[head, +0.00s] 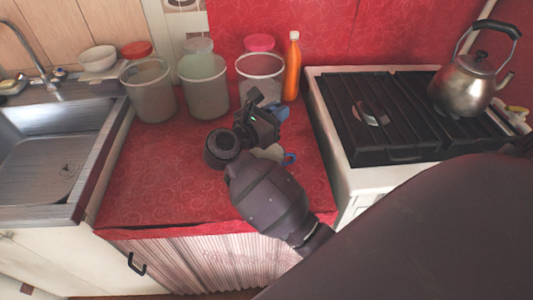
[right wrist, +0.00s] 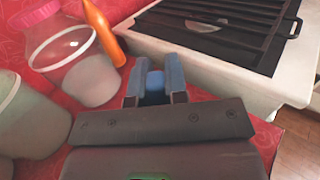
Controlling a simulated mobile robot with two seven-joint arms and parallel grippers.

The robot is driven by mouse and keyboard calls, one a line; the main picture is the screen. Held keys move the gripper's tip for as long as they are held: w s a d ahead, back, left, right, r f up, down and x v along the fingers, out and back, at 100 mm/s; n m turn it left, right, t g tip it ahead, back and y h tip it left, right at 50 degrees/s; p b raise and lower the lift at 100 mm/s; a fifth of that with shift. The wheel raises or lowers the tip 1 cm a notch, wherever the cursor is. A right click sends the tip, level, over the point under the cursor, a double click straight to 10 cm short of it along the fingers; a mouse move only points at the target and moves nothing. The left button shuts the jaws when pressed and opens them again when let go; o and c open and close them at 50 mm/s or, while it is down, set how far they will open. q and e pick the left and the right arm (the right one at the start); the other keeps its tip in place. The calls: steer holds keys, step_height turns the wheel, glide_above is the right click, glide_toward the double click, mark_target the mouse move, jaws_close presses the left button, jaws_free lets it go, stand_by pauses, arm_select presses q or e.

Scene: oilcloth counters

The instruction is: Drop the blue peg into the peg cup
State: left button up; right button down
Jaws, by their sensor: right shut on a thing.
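The blue peg (head: 279,110) is between the fingers of my right gripper (head: 272,118), which is shut on it above the red counter. A pale cup-like thing (head: 270,152) with a blue handle stands on the counter below the gripper, partly hidden by my right arm. It may be the peg cup; its inside is not clear. My left gripper is not in view.
Several containers stand at the back of the red counter (head: 160,165), among them a clear jar (head: 260,68) behind the gripper. An orange bottle (head: 292,70) is beside it. A stove (head: 375,120) with a kettle (head: 462,88) is right; a sink (head: 45,165) is left.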

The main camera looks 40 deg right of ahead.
step_height(320, 180, down, 2)
steer(key=shift+f, duration=0.1)
steer(key=shift+f+b, duration=0.15)
steer(key=shift+b, duration=0.15)
steer(key=c, duration=1.1)
jaws_free()
steer(key=shift+o, duration=0.2)
steer(key=shift+a, duration=0.15)
steer(key=s+a, duration=0.1)
steer(key=a, duration=0.9)
steer(key=shift+s+a+b, duration=0.2)
steer(key=shift+s+b, duration=0.15)
steer(key=shift+b, duration=0.05)
